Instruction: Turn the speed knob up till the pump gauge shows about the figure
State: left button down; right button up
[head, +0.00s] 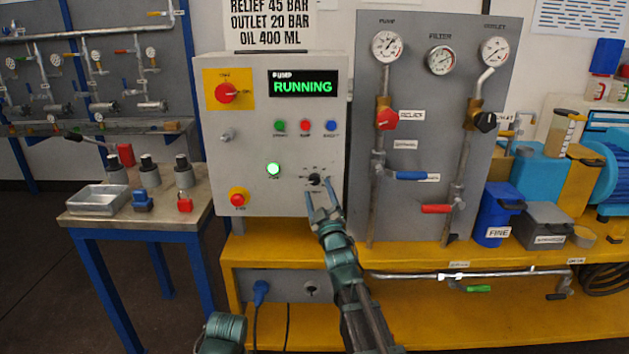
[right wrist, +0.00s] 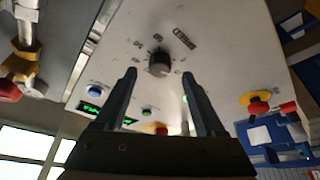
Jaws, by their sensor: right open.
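The speed knob (head: 315,179) is a small black knob low on the right of the grey control box (head: 245,135). In the right wrist view the knob (right wrist: 159,64) sits between printed scale marks. My right gripper (head: 322,196) is open, its fingertips just below and in front of the knob. In the right wrist view the fingers (right wrist: 158,80) stand apart on either side of the knob's line, not closed on it. The pump gauge (head: 387,46) is at the panel's upper left; its figure is too small to read. My left gripper is not in view.
The display (head: 303,84) reads RUNNING, and a green lamp (head: 273,169) is lit. A red stop button (head: 239,197) and a red rotary switch (head: 227,93) are on the box. A sign (head: 270,22) reads relief 45 bar, outlet 20 bar. Valves (head: 387,119) stand to the right.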

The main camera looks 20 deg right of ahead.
aim_at(315, 179)
jog(key=x, duration=0.2)
jog(key=shift+w+r, duration=0.15)
jog(key=shift+w, duration=0.2)
grip_shut()
